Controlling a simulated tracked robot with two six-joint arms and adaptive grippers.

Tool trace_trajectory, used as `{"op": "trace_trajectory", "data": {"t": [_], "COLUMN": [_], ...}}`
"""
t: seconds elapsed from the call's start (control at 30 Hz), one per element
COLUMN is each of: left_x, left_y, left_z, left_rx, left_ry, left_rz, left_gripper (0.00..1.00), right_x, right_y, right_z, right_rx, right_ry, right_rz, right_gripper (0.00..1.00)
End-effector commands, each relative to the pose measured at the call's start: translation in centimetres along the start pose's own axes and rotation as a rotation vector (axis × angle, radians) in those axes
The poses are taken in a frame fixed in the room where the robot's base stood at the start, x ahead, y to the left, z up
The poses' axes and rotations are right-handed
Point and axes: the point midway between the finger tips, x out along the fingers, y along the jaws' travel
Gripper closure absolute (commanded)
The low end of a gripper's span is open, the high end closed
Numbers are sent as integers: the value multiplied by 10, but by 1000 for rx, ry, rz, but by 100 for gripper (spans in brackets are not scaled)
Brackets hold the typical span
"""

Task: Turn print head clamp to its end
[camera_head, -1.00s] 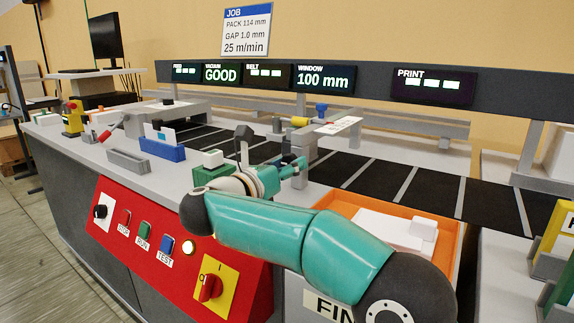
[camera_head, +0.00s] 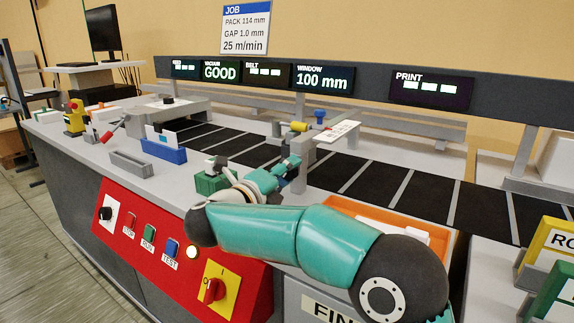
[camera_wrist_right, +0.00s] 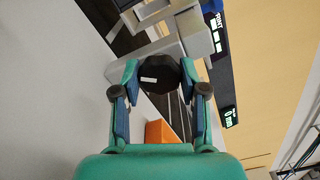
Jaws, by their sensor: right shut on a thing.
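The print head clamp is a dark round knob with a white mark (camera_wrist_right: 160,74), seen in the right wrist view at the side of a grey block (camera_wrist_right: 150,48). My right gripper (camera_wrist_right: 160,78) has its two fingers on either side of the knob and is shut on it. In the head view my right gripper (camera_head: 290,168) reaches the near side of the grey print head post (camera_head: 300,172), and its fingers hide the knob. My left gripper is not in view.
A green block (camera_head: 211,183) and a blue holder (camera_head: 163,150) stand left of my right wrist. An orange tray (camera_head: 372,216) lies beside my forearm. The dark belt (camera_head: 370,180) runs behind. A red control panel (camera_head: 150,235) is on the machine's front.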

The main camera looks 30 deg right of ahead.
Motion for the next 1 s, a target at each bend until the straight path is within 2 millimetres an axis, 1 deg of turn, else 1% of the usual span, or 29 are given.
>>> {"op": "trace_trajectory", "data": {"t": [0.03,0.3,0.5,0.7,1.0], "left_x": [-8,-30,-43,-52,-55], "left_y": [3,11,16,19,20], "left_z": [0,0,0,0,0], "left_rx": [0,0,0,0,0], "left_ry": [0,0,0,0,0], "left_rz": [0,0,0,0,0], "left_gripper": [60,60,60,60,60], "right_x": [-1,-1,-1,-2,-2], "right_y": [-2,-1,0,2,4], "right_z": [4,4,4,3,2], "right_rx": [-49,-301,-453,-557,-618], "right_ry": [-8,-10,-11,-11,-12], "right_rz": [3,4,4,4,3], "right_gripper": [92,92,92,92,92]}}
